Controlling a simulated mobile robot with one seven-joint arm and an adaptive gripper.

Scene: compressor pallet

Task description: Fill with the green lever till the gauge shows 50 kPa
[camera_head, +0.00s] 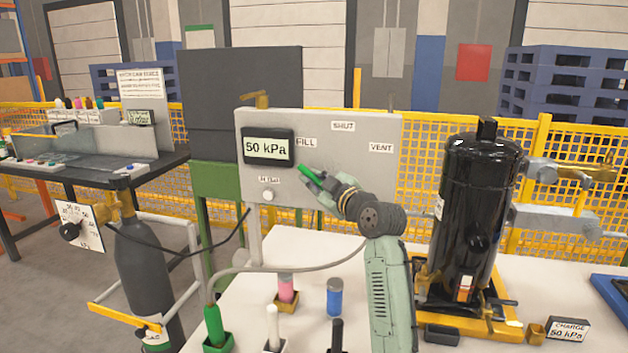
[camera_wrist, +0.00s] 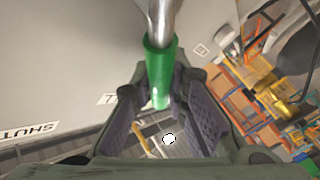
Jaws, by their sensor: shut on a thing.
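The green lever (camera_head: 310,178) sticks out from the grey panel (camera_head: 330,125), with its tip pointing up and left, just below the FILL label (camera_head: 306,142). My gripper (camera_head: 322,187) is shut on the lever. In the wrist view, the lever's green sleeve (camera_wrist: 160,65) on its metal rod runs down between the two finger pads of my gripper (camera_wrist: 167,105). The gauge (camera_head: 268,147) on the panel's left reads 50 kPa. The lever's pivot is hidden behind my gripper in the head view.
SHUT (camera_head: 343,126) and VENT (camera_head: 381,147) labels are on the panel. A black compressor (camera_head: 475,200) stands right of my arm. A card (camera_head: 568,330) reads CHARGE 50 kPa. A dark gas cylinder (camera_head: 145,265) is at left.

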